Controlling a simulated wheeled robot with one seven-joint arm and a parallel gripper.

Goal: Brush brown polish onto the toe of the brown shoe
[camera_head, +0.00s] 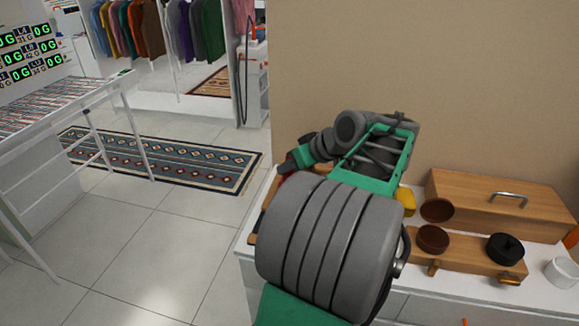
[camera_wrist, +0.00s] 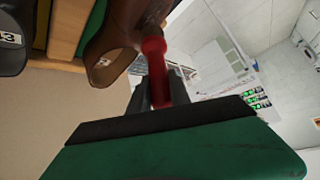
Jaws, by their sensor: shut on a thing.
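In the wrist view my gripper (camera_wrist: 157,88) is shut on a red-handled brush (camera_wrist: 155,65), with dark fingers on both sides of the handle. The brush's far end reaches the brown shoe (camera_wrist: 108,38) at the top of the picture. The bristles merge with the dark brown there, so I cannot tell if they touch it. A small pale label shows inside the shoe's opening. In the head view an open brown tin (camera_head: 432,241) sits on a wooden board (camera_head: 462,258), with a round brown piece (camera_head: 436,211) behind it.
A black tin (camera_head: 504,249) stands on the board's right part, with a white cup (camera_head: 562,273) beside the board. A wooden box with a handle (camera_head: 500,196) stands behind. In the wrist view a dark shoe (camera_wrist: 12,45) with a numbered tag is at the left edge.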

